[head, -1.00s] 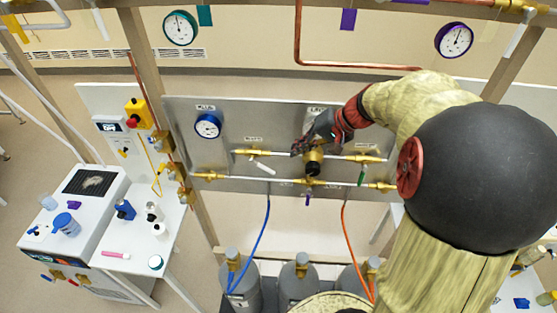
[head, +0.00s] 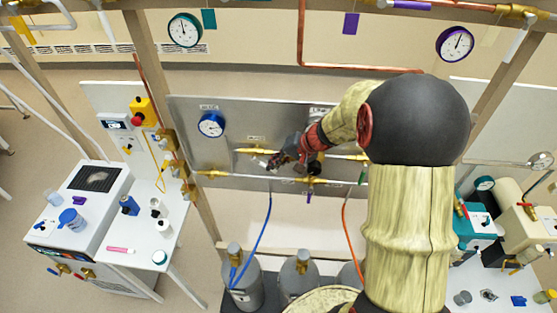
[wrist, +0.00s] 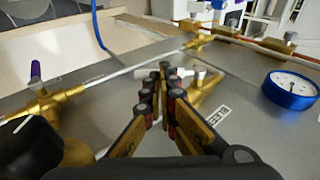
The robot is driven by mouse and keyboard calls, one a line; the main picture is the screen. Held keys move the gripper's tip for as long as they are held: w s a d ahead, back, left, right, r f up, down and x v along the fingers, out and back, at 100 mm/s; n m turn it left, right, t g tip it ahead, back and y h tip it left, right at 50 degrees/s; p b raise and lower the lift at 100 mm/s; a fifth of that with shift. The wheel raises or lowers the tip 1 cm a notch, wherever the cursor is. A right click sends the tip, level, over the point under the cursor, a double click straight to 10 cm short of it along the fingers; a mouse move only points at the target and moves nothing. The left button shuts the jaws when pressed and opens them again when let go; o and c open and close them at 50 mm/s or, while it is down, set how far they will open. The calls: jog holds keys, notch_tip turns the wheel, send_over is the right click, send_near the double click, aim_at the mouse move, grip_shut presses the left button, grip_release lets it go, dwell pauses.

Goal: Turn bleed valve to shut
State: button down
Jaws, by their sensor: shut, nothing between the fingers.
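My gripper (head: 273,163) is shut and empty in front of the grey panel (head: 215,108). In the wrist view, its fingertips (wrist: 163,70) are together beside a white lever (wrist: 183,72) on a brass valve (wrist: 207,92). I cannot tell whether they touch it. In the head view, my gripper hides that lever. A purple-handled brass valve (wrist: 42,97) is at the left in the wrist view; its purple handle (head: 309,198) hangs below the lower pipe in the head view.
A blue gauge (head: 211,125) is at the panel's upper left. A black regulator knob (wrist: 28,148) stands close to my gripper. A green handle (head: 362,177) is farther right. Blue (head: 267,222) and orange (head: 347,225) hoses run down towards gas cylinders (head: 243,290).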

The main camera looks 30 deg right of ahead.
jog(key=shift+f+b, duration=0.15)
jog(key=shift+b, duration=0.25)
jog(key=shift+f+b, duration=0.15)
jog(key=shift+b, duration=0.6)
jog(key=shift+f+t+y+b, duration=0.35)
jog(key=shift+t+y+b, duration=0.2)
jog(key=shift+b, duration=1.25)
jog(key=shift+w+a+f+b, duration=0.1)
jog(key=shift+f+b, duration=0.1)
jog(key=shift+b, duration=0.55)
jog(key=f+b, duration=0.1)
jog(key=b, duration=0.2)
jog(key=shift+w+a, duration=0.1)
jog(key=shift+a, duration=0.05)
jog(key=shift+a+f+b, duration=0.2)
jog(key=shift+f+b, duration=0.15)
jog(key=shift+b, duration=0.65)
jog(key=shift+w+b, duration=0.15)
jog(key=shift+b, duration=0.25)
